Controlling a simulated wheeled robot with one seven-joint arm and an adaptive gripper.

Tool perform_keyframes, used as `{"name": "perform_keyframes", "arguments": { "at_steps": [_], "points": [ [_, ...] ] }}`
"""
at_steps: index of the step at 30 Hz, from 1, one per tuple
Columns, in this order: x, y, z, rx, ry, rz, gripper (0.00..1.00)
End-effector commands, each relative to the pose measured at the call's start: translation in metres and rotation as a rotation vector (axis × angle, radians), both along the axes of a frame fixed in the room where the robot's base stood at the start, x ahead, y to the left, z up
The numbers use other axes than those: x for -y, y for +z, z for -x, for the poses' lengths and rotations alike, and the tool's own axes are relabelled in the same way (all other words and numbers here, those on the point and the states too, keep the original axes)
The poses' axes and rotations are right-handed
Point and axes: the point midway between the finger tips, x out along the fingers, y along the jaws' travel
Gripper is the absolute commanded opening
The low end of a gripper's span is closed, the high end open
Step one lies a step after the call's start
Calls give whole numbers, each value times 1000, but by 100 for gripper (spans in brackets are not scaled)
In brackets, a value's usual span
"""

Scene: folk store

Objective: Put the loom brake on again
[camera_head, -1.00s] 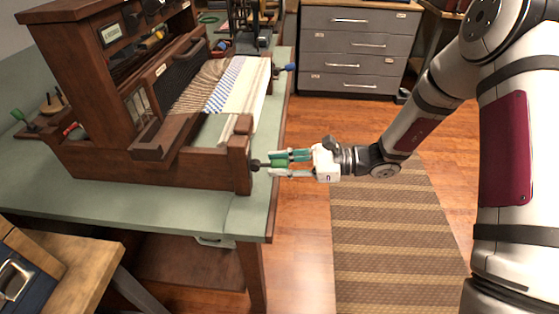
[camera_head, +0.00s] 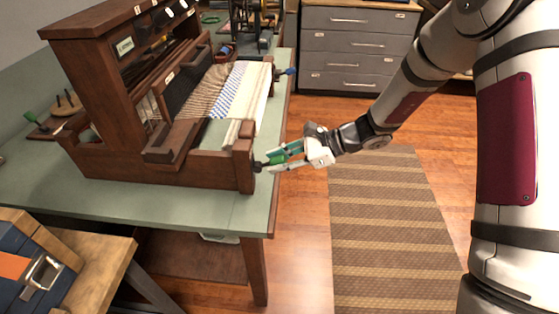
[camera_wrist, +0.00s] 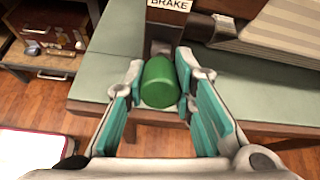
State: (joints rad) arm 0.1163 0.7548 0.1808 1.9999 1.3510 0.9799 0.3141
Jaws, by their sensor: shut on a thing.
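The wooden table loom (camera_head: 110,155) stands on a green-topped table. The loom brake is a lever with a green handle (camera_wrist: 160,82) at the loom's near right corner post, below a "BRAKE" label (camera_wrist: 170,4) in the wrist view. My gripper (camera_head: 276,159) is at this corner, just off the table edge. Its teal-padded fingers (camera_wrist: 160,92) sit on either side of the green handle and are shut on it. In the head view the handle slants up to the right from the post, mostly hidden by the fingers. The lever's pivot cannot be made out.
A blue handle (camera_head: 290,71) sticks out at the loom's far right corner. A grey drawer cabinet (camera_head: 355,50) stands behind. A toolbox (camera_head: 30,265) is on a wooden bench at lower left. The floor over the striped rug (camera_head: 385,230) is clear.

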Motion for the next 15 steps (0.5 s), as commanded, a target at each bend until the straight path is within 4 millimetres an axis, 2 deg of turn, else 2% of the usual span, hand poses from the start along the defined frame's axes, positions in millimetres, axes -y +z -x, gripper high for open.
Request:
{"name": "perform_keyframes", "arguments": {
  "at_steps": [4,5,6,7,15],
  "points": [
    [0,0,0,1,0,2,0],
    [0,0,0,1,0,2,30],
    [0,0,0,1,0,1,40],
    [0,0,0,1,0,1,45],
    [0,0,0,1,0,0,45]
  ]
}}
